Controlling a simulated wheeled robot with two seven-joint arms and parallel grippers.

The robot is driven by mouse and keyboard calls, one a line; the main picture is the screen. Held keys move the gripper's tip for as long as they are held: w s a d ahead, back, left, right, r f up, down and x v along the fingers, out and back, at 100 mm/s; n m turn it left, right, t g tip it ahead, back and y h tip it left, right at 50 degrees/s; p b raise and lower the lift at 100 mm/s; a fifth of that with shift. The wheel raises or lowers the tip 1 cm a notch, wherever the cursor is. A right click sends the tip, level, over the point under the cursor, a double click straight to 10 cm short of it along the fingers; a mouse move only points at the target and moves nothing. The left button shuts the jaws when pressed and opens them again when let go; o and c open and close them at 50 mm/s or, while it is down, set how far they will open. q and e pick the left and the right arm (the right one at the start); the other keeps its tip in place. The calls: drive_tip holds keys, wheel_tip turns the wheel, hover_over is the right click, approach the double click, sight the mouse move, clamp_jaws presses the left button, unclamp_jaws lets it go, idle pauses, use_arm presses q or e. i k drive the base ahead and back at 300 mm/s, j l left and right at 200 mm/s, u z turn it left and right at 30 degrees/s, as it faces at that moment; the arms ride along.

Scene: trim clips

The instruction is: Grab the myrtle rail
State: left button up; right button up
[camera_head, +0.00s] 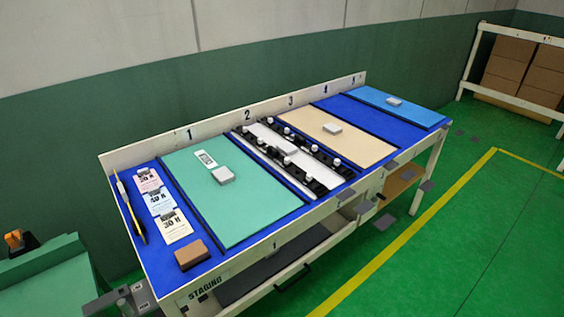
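I take the myrtle rail to be the flat green panel (250,205) in the lane marked 1 on the blue-topped table, though I cannot be sure. A small white label and a light grey block lie on it. Grey parts (128,299) show at the bottom left, by the table's near left corner. They may belong to my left gripper, and their finger state cannot be made out. They are apart from the green panel. I see no clear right gripper.
A white-and-black assembly with round white knobs (288,147) lies in lane 2. A beige panel (360,142) and a blue panel (400,109) lie further along. Cards, a yellow-black tool (139,222) and a brown block (192,254) are at the left end. Lane 4 is bare.

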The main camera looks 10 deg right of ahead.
sight(347, 174)
drive_tip(key=i+l, duration=0.2)
drive_tip(key=l, duration=0.2)
drive_tip(key=i+l+z, duration=0.1)
drive_tip(key=i+l, duration=0.15)
drive_tip(key=l, duration=0.2)
drive_tip(key=i+l, duration=0.25)
drive_tip(key=l, duration=0.15)
